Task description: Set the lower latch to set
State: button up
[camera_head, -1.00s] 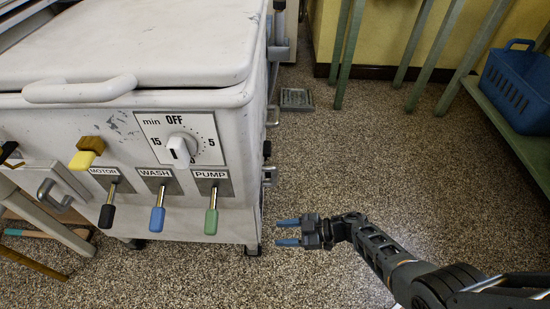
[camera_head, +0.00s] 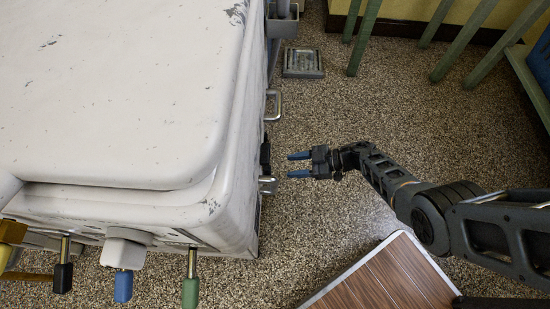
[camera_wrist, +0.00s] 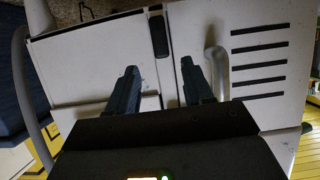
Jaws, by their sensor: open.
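The white washer (camera_head: 110,90) fills the left of the head view. On its right side are a black latch part (camera_head: 265,152) and, nearer the front, a metal latch part (camera_head: 267,185), both seen edge-on. Which one is the lower latch is not clear. My gripper (camera_head: 290,165) is open and empty, its blue fingers pointing at this side with a small gap. In the wrist view my gripper (camera_wrist: 158,66) faces a white panel (camera_wrist: 95,60) with an upright black handle (camera_wrist: 158,35) just beyond and between the fingertips. No label or latch setting is readable.
A metal loop handle (camera_head: 274,105) sticks out farther back on the washer's side. A brown wood-grained top (camera_head: 385,280) with a metal edge lies below my arm. Green legs (camera_head: 365,35) and a floor drain (camera_head: 303,63) are behind.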

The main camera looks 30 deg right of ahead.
aim_at(267, 171)
jog(key=b+x, duration=0.3)
jog(key=x, duration=0.4)
jog(key=shift+a+b, duration=0.2)
jog(key=shift+b, duration=0.2)
jog(key=shift+f, duration=0.15)
jog(key=shift+c, duration=0.4)
grip_shut()
